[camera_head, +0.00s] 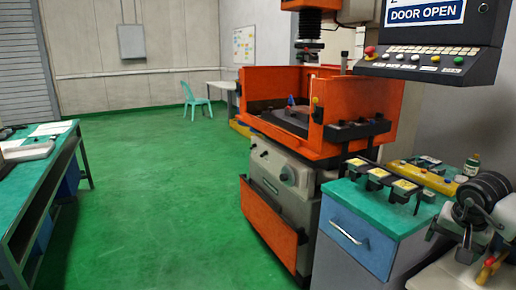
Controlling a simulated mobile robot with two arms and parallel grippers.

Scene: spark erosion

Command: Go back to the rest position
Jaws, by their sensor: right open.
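My right gripper (455,236) is at the lower right edge, dark and partly cut by the picture border. It is open, and I see nothing held between its fingers. It is beside the right end of the teal-topped cabinet (393,212), above a pale surface. My left gripper is not in view.
Black holders with yellow labels (378,174) and a small bottle (471,164) are on the cabinet. A workbench (38,170) is at left. Green floor between is clear.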

